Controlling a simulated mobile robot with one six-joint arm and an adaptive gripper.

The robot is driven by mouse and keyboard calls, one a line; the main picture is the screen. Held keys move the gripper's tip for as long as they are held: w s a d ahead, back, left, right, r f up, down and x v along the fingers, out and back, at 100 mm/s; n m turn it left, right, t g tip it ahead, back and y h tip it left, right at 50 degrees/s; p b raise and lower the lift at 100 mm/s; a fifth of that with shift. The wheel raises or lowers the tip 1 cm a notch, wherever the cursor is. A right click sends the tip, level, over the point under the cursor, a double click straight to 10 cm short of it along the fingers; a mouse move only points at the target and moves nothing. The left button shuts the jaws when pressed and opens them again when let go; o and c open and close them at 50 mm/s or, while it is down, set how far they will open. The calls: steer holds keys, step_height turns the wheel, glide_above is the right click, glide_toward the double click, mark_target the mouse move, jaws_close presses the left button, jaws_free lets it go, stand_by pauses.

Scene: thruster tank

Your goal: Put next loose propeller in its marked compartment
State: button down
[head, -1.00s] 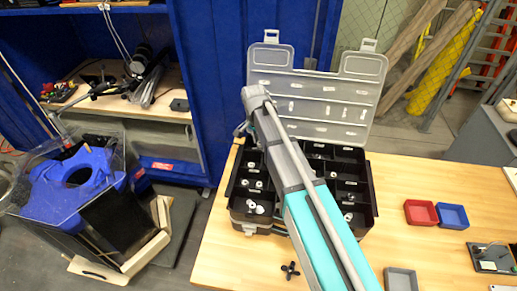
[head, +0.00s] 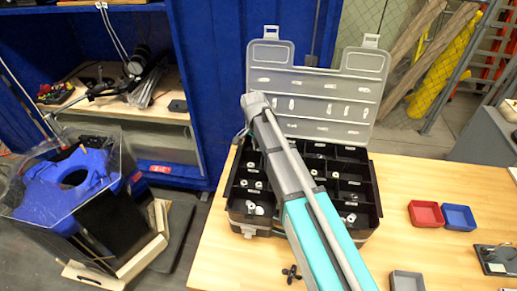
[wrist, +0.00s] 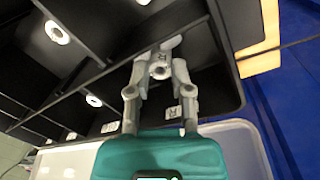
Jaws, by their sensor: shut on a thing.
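My gripper (wrist: 159,82) is shut on a small pale propeller (wrist: 160,71), whose round hub shows between the fingertips in the wrist view. The gripper is over the black compartments of the organizer box (wrist: 215,88), close to one corner of it. I cannot tell how deep the propeller sits between the dividers. In the head view the open organizer box (head: 249,222) stands on the table, with small pale parts in several compartments. My arm covers its middle and hides the gripper. A dark propeller (head: 291,273) lies loose on the table in front of the box.
The box's clear lid (head: 318,95) stands open at the back. A red tray (head: 426,214), a blue tray (head: 459,217) and a grey tray (head: 407,281) are on the table's right side. The wooden table (head: 400,180) is bare between the box and these trays.

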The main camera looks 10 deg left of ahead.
steer(key=shift+f, duration=0.1)
steer(key=c, duration=0.5)
jaws_free()
steer(key=r+p, duration=0.8)
steer(key=a+r+p, duration=0.1)
steer(key=r+p, duration=0.3)
steer(key=shift+w+a+r, duration=0.1)
steer(key=shift+w, duration=0.2)
stand_by(0.3)
stand_by(0.8)
steer(key=s+d+n, duration=0.1)
steer(key=s+d, duration=0.3)
steer(key=d, duration=0.7)
steer(key=s+d+n, duration=0.2)
steer(key=s+d, duration=0.3)
steer(key=d, duration=0.6)
steer(key=s+d+n+y, duration=0.1)
steer(key=s+d, duration=0.4)
steer(key=d, duration=0.7)
steer(key=shift+n+t, duration=0.3)
steer(key=shift+n, duration=0.4)
